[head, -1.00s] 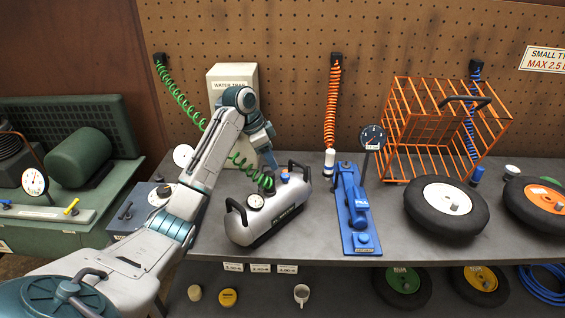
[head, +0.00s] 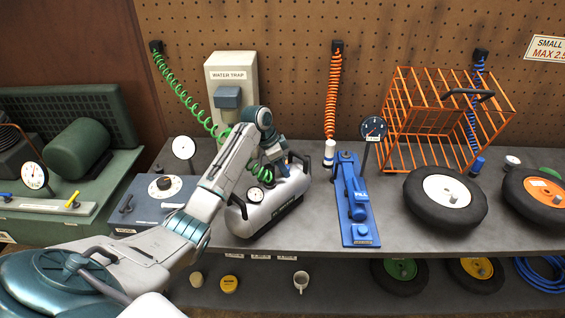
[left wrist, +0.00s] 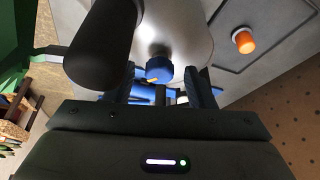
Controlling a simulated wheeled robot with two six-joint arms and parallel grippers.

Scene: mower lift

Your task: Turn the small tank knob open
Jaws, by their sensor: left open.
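The silver tank (head: 278,207) stands on the grey bench, with black handles at its ends and a round gauge (head: 256,196) on it. My left gripper (head: 284,171) is over the top of the tank near its far end and hides the small knob in the head view. My right gripper is not in view.
A black handle (left wrist: 102,42) is close beside the left finger in the wrist view. A green coiled hose (head: 190,97) hangs behind my arm. A blue pump (head: 356,200) stands right of the tank, and a blue box (head: 150,205) left.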

